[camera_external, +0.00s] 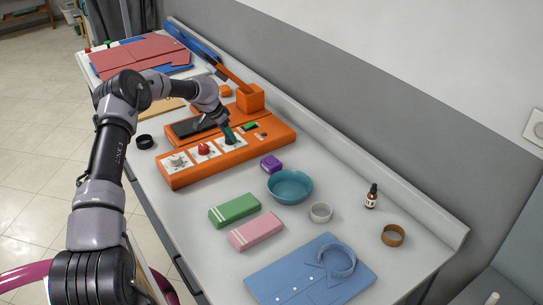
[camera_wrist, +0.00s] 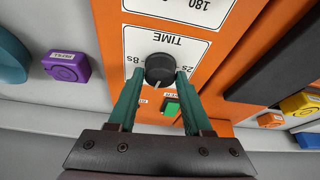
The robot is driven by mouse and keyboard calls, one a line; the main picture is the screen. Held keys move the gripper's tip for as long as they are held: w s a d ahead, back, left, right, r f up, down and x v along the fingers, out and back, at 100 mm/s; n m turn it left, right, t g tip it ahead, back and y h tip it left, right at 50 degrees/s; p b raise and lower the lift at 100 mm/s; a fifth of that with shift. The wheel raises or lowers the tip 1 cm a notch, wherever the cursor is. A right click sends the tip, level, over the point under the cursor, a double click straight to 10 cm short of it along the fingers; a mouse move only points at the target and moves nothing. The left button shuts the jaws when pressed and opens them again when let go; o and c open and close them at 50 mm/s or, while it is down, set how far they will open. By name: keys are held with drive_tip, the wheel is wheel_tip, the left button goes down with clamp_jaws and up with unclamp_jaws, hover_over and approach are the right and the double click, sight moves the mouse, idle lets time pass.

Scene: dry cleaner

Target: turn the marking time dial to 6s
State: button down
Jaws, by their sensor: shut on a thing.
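The time dial (camera_wrist: 159,68) is a black round knob on a white panel marked TIME, which reads upside down in the wrist view. Its pale pointer line faces the bottom of that view, between the 8s mark on the left and the 2s mark on the right. My gripper (camera_wrist: 159,76) has green fingers on either side of the knob, shut on it. In the external view my gripper (camera_external: 230,137) reaches down to the right-hand panel of the orange marking machine (camera_external: 188,178) and hides the dial.
A red knob (camera_external: 204,149) and another dial panel sit left of my gripper. A green button (camera_wrist: 171,109) lies close by the fingers. A purple box (camera_external: 271,164), teal bowl (camera_external: 289,187) and folded cloths stand to the right on the counter.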

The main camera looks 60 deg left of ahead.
drive_tip(key=shift+a+m+h, duration=0.1)
drive_tip(key=shift+m+h, duration=0.7)
drive_tip(key=shift+m, duration=1.1)
drive_tip(key=shift+c, duration=1.6)
unclamp_jaws()
drive_tip(key=v, duration=1)
drive_tip(key=shift+r, duration=0.35)
